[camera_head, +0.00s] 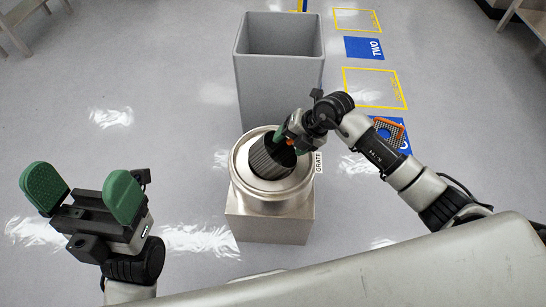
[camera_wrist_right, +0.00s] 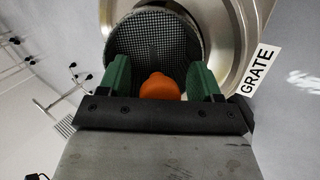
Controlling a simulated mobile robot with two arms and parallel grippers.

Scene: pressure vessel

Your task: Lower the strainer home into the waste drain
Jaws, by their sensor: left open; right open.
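The strainer is a dark grey ribbed mesh basket (camera_head: 268,158) with an orange knob (camera_wrist_right: 160,87). It sits in the mouth of the steel drain (camera_head: 241,169) and looks tilted, its knob end toward the upper right. A dark gap shows beside it; how deep it sits I cannot tell. My right gripper (camera_head: 287,140) is at the knob. In the right wrist view its green fingers (camera_wrist_right: 160,80) stand open on either side of the knob, with gaps. My left gripper (camera_head: 83,196) is open and empty, well left of the drain.
A tall grey open bin (camera_head: 278,92) stands just behind the drain. A white GRATE label (camera_head: 318,162) is at the drain's right side. Blue and yellow floor markings (camera_head: 364,48) lie at the upper right. The floor left of the drain is clear.

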